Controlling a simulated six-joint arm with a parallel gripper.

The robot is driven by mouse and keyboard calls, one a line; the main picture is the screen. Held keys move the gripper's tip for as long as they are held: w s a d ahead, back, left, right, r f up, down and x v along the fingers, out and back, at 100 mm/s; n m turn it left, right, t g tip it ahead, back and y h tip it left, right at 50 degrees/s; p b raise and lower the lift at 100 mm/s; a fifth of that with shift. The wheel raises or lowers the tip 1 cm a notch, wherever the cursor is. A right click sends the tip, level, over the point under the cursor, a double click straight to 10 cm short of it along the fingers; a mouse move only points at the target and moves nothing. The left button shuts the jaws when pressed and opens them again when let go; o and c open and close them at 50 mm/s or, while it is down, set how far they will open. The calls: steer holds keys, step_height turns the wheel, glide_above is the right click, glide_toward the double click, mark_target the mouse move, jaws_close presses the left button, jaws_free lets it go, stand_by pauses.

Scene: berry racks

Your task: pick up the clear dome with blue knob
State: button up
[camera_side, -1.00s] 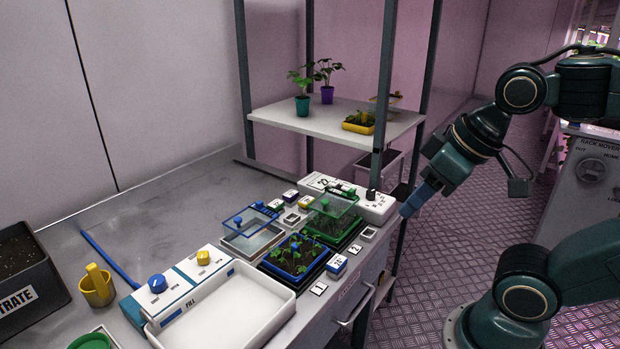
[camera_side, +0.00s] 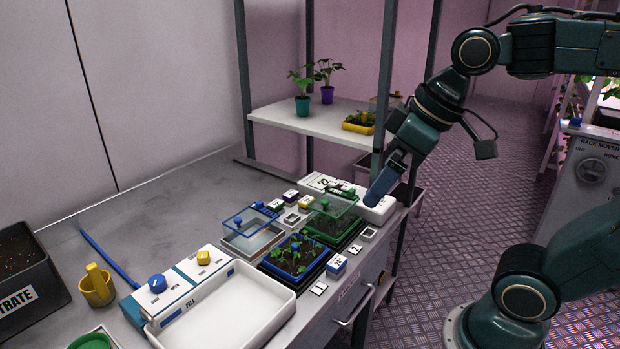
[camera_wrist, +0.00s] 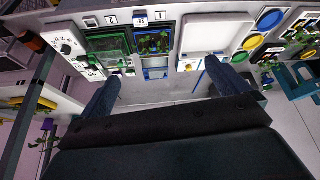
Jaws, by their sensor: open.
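The clear dome with blue knob (camera_side: 250,218) has a blue rim and sits over a pale tray at the back middle of the bench in the side view. In the wrist view, a blue-edged clear piece (camera_wrist: 155,73) that may be this dome shows between my fingers, small and hard to make out. My gripper (camera_side: 374,200) is right of the dome, over the bench's right end by the white control box. In the wrist view my gripper (camera_wrist: 162,74) has its two blue fingers wide apart with nothing held.
A green-rimmed clear dome (camera_side: 334,204) stands between my gripper and the blue one. A blue seedling tray (camera_side: 294,258) is in front. A shelf post (camera_side: 384,90) rises close behind my gripper. A white basin (camera_side: 240,308) lies front left. The back-left bench is clear.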

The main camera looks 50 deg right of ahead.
steer(key=w+a+r+n+g+y, duration=0.1)
steer(key=w+n, duration=0.1)
steer(key=w, duration=0.4)
steer(key=w+a+r+n, duration=0.1)
steer(key=w+r+n, duration=0.1)
steer(key=w, duration=0.3)
steer(key=n+g+y, duration=0.2)
steer(key=n+g, duration=0.2)
steer(key=n, duration=0.8)
glide_above(252, 219)
steer(key=d, duration=0.5)
step_height(252, 219, down, 14)
steer(key=shift+a+f+y, duration=0.1)
steer(key=shift+f+y, duration=0.05)
steer(key=shift+y, duration=0.15)
steer(key=shift+w+a+f, duration=0.1)
steer(key=shift+a+f, duration=0.15)
steer(key=shift+f, duration=0.3)
steer(key=shift+x, duration=3.2)
steer(key=shift+a+f, duration=0.1)
steer(key=shift+f, duration=0.3)
